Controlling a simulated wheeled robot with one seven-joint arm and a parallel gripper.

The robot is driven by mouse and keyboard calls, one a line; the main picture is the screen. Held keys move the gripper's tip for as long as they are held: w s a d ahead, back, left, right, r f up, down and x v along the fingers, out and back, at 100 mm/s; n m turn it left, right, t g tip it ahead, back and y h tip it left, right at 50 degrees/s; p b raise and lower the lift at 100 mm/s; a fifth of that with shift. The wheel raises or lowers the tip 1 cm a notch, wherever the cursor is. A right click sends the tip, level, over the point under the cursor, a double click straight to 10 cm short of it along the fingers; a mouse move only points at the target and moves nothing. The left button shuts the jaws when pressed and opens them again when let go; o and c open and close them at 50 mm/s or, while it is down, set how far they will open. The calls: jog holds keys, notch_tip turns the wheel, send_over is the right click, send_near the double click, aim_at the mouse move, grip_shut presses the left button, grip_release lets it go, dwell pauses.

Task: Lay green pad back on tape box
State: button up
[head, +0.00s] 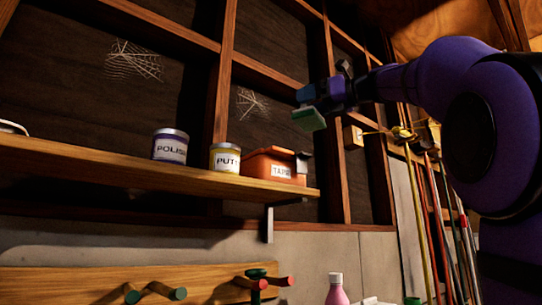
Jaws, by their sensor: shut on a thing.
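My gripper (318,100) is at the end of my purple arm, raised in front of the wall. It is shut on the green pad (308,118), which hangs tilted below the fingers with a pale edge. The orange tape box (270,165), with a white "TAPE" label, stands near the right end of the wooden shelf (150,170). The pad is above and to the right of the box in the picture, apart from it. A dark piece (302,160) shows at the box's right end; I cannot tell what it is.
A "PUTTY"-type can (225,158) stands close to the left of the box, and a "POLISH" can (170,146) stands further left. Below are a peg rail (60,285) and a pink bottle (336,290). Long-handled tools (435,215) lean at the right.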

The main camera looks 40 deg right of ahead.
jog(key=w, duration=0.5)
jog(key=w+f, duration=0.1)
jog(key=w, duration=0.9)
jog(key=shift+w+a+f, duration=0.2)
jog(key=shift+w+f, duration=0.05)
jog(key=shift+f, duration=1.75)
jog(key=o, duration=1)
jog(key=shift+s, duration=0.1)
jog(key=v, duration=1.2)
